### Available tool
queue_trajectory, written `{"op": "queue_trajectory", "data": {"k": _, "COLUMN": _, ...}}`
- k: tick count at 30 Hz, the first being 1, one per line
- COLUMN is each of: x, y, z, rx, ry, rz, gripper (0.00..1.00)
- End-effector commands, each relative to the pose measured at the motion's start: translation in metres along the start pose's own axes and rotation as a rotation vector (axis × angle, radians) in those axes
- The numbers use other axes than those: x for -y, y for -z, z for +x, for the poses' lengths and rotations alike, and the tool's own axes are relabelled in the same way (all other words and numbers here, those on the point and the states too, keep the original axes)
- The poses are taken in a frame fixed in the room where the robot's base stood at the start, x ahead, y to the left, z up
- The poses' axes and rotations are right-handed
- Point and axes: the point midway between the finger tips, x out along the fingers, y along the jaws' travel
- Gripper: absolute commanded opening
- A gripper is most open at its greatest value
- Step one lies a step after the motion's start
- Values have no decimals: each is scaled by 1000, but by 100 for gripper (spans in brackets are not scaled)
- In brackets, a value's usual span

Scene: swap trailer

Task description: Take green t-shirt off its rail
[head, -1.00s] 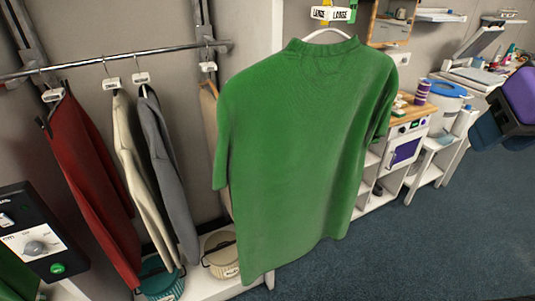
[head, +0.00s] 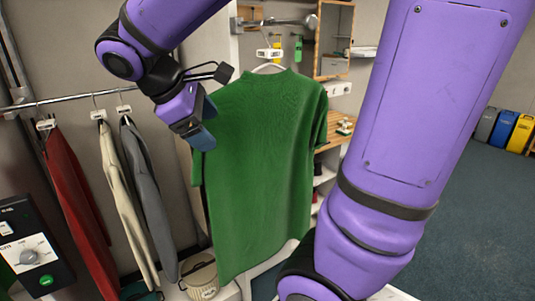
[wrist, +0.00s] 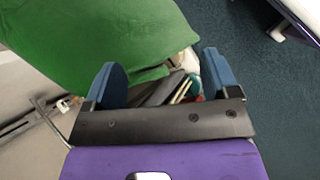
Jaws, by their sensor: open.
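The green t-shirt (head: 265,160) hangs on a white hanger (head: 268,66), its broad side facing me. A white tag (head: 269,53) sits above the hanger. The short rail (head: 272,22) is above the tag; the exact hook contact is too small to tell. My gripper (head: 198,132) is at the shirt's left shoulder in the head view, in front of it and overlapping its edge; I cannot tell if they touch. In the wrist view my gripper (wrist: 163,72) has its blue fingers wide apart. The green shirt (wrist: 100,35) shows beyond them, with nothing clearly held between.
A long rail (head: 70,98) at left carries a red garment (head: 75,190), a cream one (head: 125,190) and a grey one (head: 150,195). A black control box (head: 30,250) stands front left. A mirror (head: 334,40) and shelves are behind. Open floor (head: 460,220) lies right.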

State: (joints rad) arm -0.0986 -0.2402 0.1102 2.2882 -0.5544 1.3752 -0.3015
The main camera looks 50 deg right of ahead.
Motion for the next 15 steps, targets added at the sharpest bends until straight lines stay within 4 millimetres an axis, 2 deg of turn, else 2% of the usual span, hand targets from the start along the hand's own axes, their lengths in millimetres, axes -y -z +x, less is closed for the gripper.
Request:
{"op": "queue_trajectory", "data": {"k": 1, "x": -8, "y": 12, "z": -1, "rx": 65, "ry": -28, "rz": -68, "gripper": 81}}
{"op": "queue_trajectory", "data": {"k": 6, "x": -33, "y": 44, "z": -8, "rx": 271, "ry": -131, "rz": -269, "gripper": 81}}
{"op": "queue_trajectory", "data": {"k": 12, "x": -52, "y": 77, "z": -16, "rx": 444, "ry": -217, "rz": -422, "gripper": 81}}
{"op": "queue_trajectory", "data": {"k": 15, "x": -56, "y": 87, "z": -18, "rx": 490, "ry": -241, "rz": -462, "gripper": 81}}
